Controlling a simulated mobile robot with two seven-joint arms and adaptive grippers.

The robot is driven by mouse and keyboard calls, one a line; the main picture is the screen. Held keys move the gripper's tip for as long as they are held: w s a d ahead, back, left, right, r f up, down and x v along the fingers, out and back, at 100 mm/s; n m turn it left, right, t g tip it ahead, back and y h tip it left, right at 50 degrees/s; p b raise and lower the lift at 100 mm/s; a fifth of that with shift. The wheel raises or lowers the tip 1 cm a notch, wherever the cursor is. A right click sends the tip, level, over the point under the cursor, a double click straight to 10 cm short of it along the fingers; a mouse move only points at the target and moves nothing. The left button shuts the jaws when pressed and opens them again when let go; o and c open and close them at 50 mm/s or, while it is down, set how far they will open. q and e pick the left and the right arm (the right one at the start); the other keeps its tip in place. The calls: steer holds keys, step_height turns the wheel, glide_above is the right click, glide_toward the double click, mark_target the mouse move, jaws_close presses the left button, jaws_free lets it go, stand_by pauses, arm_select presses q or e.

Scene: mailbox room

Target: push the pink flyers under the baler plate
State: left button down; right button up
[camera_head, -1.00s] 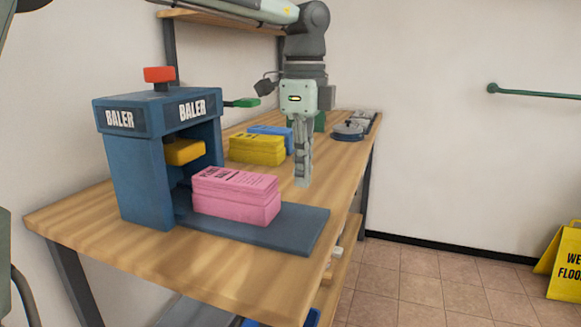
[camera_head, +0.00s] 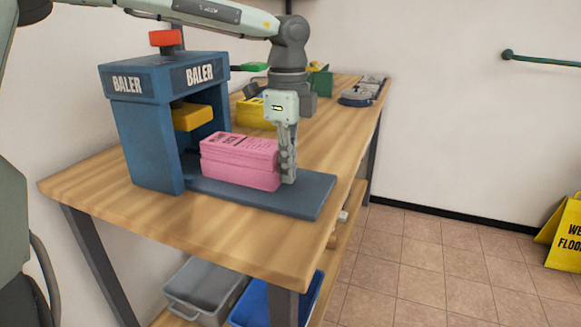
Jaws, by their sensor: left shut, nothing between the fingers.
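The pink flyers (camera_head: 240,162) lie in a stack on the baler's dark base plate (camera_head: 300,199), in front of the baler's opening. The blue baler (camera_head: 150,130) stands on the table at the left, with a yellow plate (camera_head: 193,117) raised inside its frame and a red knob (camera_head: 166,38) on top. My left gripper (camera_head: 288,178) points down at the right end of the pink stack, shut and empty. Its fingers are low, close to the base plate, and appear to touch the stack's right end. My right gripper is not in view.
Yellow flyers (camera_head: 255,113) lie behind, partly hidden by my arm. A round dark object (camera_head: 357,97) sits at the table's (camera_head: 235,235) far end. A grey bin (camera_head: 205,290) and a blue bin (camera_head: 252,303) stand below. A yellow floor sign (camera_head: 564,232) stands right.

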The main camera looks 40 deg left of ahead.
mark_target(252, 161)
arm_select(q)
steer(key=shift+a, duration=0.2)
steer(key=a, duration=0.2)
steer(key=s+a+b, duration=0.1)
steer(key=a, duration=0.1)
steer(key=s+a+b, duration=0.1)
steer(key=a, duration=0.2)
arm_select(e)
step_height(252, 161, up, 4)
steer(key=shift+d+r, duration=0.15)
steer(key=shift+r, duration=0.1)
arm_select(q)
steer(key=shift+w, duration=0.1)
